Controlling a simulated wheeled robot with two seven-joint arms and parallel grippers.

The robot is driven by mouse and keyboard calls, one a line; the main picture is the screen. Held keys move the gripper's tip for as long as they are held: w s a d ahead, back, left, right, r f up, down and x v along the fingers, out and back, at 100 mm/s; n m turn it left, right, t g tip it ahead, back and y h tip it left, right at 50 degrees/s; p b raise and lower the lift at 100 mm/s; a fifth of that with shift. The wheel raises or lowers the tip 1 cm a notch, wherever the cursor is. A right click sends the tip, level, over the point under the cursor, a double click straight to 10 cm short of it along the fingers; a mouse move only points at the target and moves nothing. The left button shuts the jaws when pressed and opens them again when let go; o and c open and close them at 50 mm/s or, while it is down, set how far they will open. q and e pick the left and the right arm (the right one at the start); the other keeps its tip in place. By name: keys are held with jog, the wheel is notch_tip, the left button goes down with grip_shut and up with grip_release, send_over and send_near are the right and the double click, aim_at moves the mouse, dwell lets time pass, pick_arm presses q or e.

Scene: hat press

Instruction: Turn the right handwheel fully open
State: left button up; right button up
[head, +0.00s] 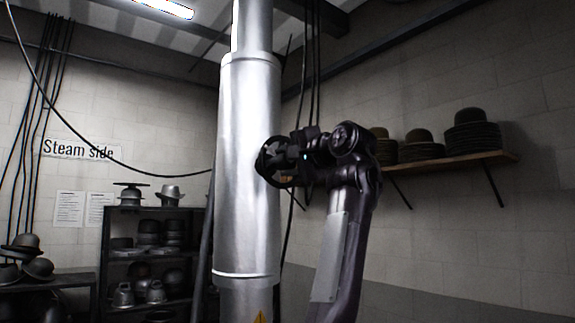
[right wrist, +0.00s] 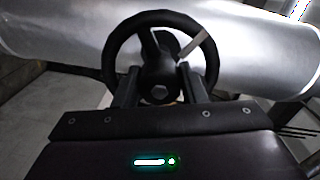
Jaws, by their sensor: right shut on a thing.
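The right handwheel (right wrist: 208,75) is a black ring with a thick hub. It stands in front of the big silver cylinder in the right wrist view. My right gripper (right wrist: 158,70) reaches inside the lower part of the rim, one finger on each side of the hub, and is shut on the handwheel. A pale flat strip (right wrist: 195,45) shows in the upper right of the ring. In the head view the handwheel (head: 262,165) is seen nearly edge-on at the cylinder's right side, partly hidden by my right gripper (head: 285,156). My left gripper is not in view.
The silver cylinder (head: 248,210) rises through the middle of the head view. A wooden shelf with hats (head: 450,158) is on the right wall. A dark rack (head: 122,255) with hats and hat forms stands at left. Black cables hang near the cylinder.

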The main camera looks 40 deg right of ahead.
jog(key=n+b, duration=0.1)
jog(key=n, duration=0.4)
jog(key=shift+n, duration=0.3)
jog(key=n, duration=0.6)
jog(key=shift+b, duration=0.35)
jog(key=n, duration=0.5)
jog(key=shift+d+h, duration=0.1)
jog(key=shift+h, duration=0.2)
jog(key=n, duration=0.5)
jog(key=shift+n, duration=0.4)
jog(key=n+p, duration=0.1)
jog(key=n, duration=0.3)
jog(key=shift+d+r+n, duration=0.1)
jog(key=shift+n, duration=0.2)
jog(key=n+p, duration=0.2)
jog(key=n, duration=0.1)
jog(key=shift+r+n, duration=0.1)
jog(key=shift+n, duration=0.2)
jog(key=n+p, duration=0.4)
jog(key=n, duration=0.2)
jog(key=shift+p, duration=0.3)
jog(key=shift+n+p, duration=1)
jog(key=shift+n, duration=0.8)
